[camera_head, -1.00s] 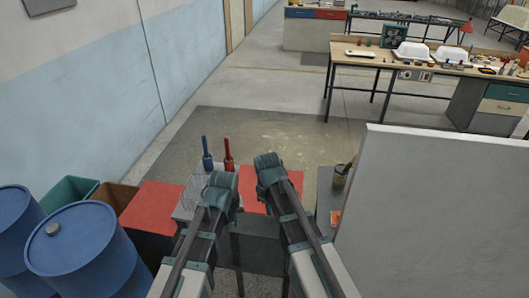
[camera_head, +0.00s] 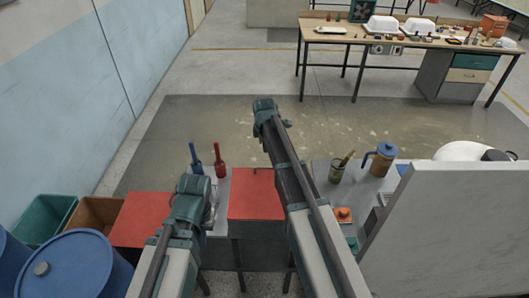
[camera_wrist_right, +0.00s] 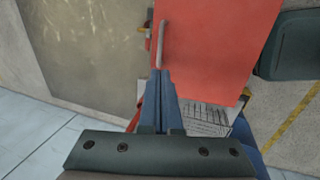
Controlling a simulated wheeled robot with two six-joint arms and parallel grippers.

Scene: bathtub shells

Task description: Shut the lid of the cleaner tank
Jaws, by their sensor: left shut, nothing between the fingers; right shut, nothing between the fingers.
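A red panel (camera_head: 258,200), seemingly the tank's lid, lies between my two arms in the head view; it also shows in the right wrist view (camera_wrist_right: 225,45) with a thin grey handle (camera_wrist_right: 161,42) along its left edge. I cannot tell how far it is open or shut. My right gripper (camera_head: 268,112) is shut and empty, extended past the far edge of the panel in the head view. In the wrist view its closed blue-grey fingers (camera_wrist_right: 158,85) point toward the handle's near end; contact is unclear. My left gripper (camera_head: 194,190) is shut and empty, left of the panel.
A blue bottle (camera_head: 195,160) and a red bottle (camera_head: 220,162) stand left of the panel. Another red surface (camera_head: 140,220), bins and blue drums (camera_head: 75,265) are further left. A cup (camera_head: 336,172), a blue-lidded jug (camera_head: 381,160) and a pale partition (camera_head: 440,235) are right.

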